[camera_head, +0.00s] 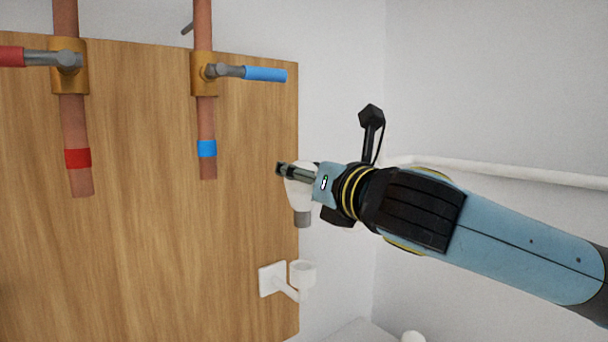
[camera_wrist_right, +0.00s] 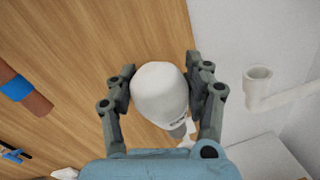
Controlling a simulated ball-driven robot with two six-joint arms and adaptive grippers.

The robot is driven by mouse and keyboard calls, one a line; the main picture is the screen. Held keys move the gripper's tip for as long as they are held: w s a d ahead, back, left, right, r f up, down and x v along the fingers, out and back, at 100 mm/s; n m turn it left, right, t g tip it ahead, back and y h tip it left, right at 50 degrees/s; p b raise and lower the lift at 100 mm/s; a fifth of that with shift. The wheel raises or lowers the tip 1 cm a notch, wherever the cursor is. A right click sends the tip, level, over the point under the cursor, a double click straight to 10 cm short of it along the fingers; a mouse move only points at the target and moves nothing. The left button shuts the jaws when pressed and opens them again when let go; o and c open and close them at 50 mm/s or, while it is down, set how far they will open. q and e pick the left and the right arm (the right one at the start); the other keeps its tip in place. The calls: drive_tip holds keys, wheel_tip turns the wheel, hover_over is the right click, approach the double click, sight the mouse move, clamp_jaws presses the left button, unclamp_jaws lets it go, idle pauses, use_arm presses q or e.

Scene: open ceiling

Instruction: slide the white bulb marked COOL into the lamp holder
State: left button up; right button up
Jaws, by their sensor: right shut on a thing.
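My right gripper (camera_head: 298,174) is shut on the white bulb (camera_head: 299,196), with a finger on each side of its round glass in the wrist view (camera_wrist_right: 158,92). The bulb hangs upright, its grey base (camera_head: 303,219) pointing down. Dark lettering shows near its base in the wrist view, too small to read surely. The white lamp holder (camera_head: 303,274) is an upward-facing cup on a short arm from a square plate (camera_head: 272,279) at the wooden panel's right edge. In the head view the bulb is above the cup, clear of it. My left gripper is not in view.
Copper pipes with a red-handled valve (camera_head: 66,62) and a blue-handled valve (camera_head: 207,72) are on the wooden panel (camera_head: 150,250) to the left. A white pipe (camera_head: 490,171) runs along the right wall. A small white rounded thing (camera_head: 412,336) shows at the bottom edge.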

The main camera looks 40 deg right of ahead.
sight(309, 212)
wheel_tip(309, 212, down, 6)
drive_tip(key=b, duration=0.4)
idle(0.5)
drive_tip(key=shift+r+p, duration=0.1)
drive_tip(key=shift+p, duration=0.6)
idle(1.4)
drive_tip(key=shift+f+b, duration=1.2)
drive_tip(key=shift+f, duration=0.6)
drive_tip(key=o, duration=1.3)
drive_tip(key=shift+c, duration=0.2)
